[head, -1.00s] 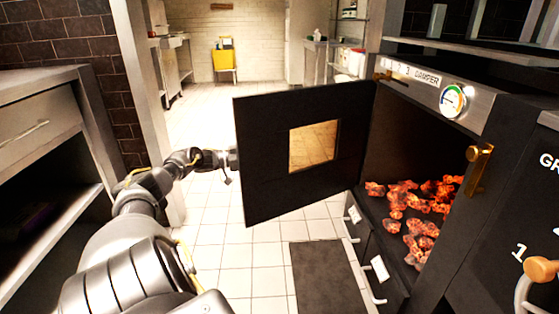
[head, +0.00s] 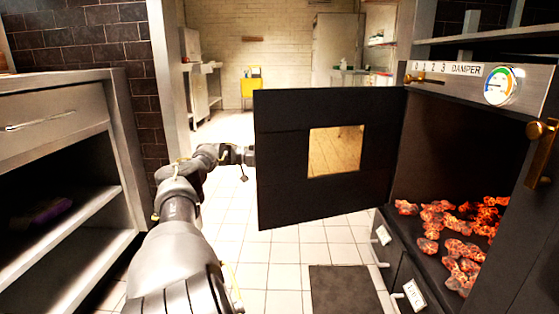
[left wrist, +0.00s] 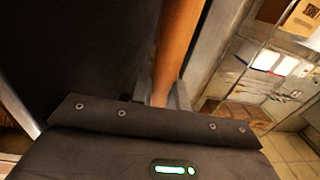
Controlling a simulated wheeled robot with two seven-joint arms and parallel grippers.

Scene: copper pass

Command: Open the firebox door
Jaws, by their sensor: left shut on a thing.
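The black firebox door (head: 285,170), with a small amber window (head: 335,152), stands swung wide open on the left side of the firebox in the head view. The firebox opening (head: 440,140) is exposed, with glowing coals (head: 455,225) inside. My left arm reaches to the door's free left edge, and the door hides most of the gripper there. In the left wrist view my left gripper (left wrist: 163,92) is shut on the wooden door handle (left wrist: 180,45), beside the dark door panel. My right gripper is not in view.
A steel counter with open shelves (head: 75,230) stands close on the left, beside a brick wall. A damper gauge (head: 502,86) and brass latch (head: 542,150) are on the oven front. A dark mat (head: 345,290) lies on the tiles. A yellow bin (head: 251,88) stands far back.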

